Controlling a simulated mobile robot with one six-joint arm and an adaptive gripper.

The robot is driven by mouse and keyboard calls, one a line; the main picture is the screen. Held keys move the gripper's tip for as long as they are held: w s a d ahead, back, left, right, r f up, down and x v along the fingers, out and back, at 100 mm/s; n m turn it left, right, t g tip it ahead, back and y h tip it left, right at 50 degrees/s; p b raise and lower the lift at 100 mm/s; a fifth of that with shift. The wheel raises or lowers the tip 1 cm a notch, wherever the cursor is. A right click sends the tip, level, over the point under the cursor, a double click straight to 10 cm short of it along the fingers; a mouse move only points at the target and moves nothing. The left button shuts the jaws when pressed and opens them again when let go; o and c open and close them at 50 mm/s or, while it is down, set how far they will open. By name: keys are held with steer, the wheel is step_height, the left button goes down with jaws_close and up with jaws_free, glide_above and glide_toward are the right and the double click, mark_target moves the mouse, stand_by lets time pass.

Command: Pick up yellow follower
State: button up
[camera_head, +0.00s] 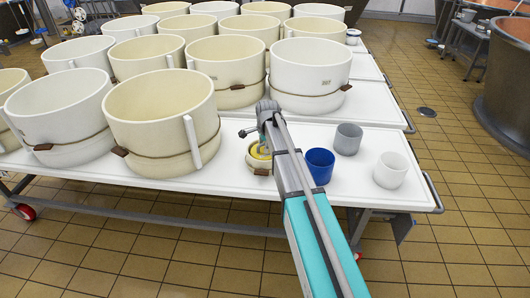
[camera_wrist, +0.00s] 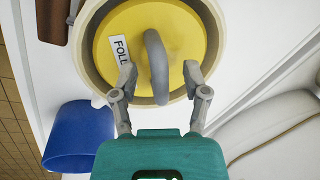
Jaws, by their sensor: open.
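The yellow follower (camera_wrist: 185,30) is a round disc with a grey arched handle (camera_wrist: 156,65) and a white label reading "FOLL". It lies inside a cream round mould (camera_wrist: 88,62) on the white table. In the head view a sliver of the yellow follower (camera_head: 262,153) shows, mostly hidden by my arm. My gripper (camera_wrist: 158,78) is open over the follower, with one finger on each side of the handle's near end. I cannot tell whether the fingers touch the handle or the disc.
A blue cup (camera_head: 320,166), a grey cup (camera_head: 348,139) and a white cup (camera_head: 390,170) stand to the right of my gripper. Large cream moulds (camera_head: 160,120) fill the table's left and back.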

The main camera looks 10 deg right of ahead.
jaws_close()
steer(key=shift+r, duration=0.1)
stand_by(0.5)
step_height(320, 180, up, 3)
steer(key=p, duration=0.2)
steer(key=shift+f+p, duration=0.2)
steer(key=shift+p, duration=0.2)
steer(key=s+r+p, duration=1)
steer(key=s, duration=0.4)
steer(key=shift+a, duration=0.15)
steer(key=shift+s+r, duration=0.1)
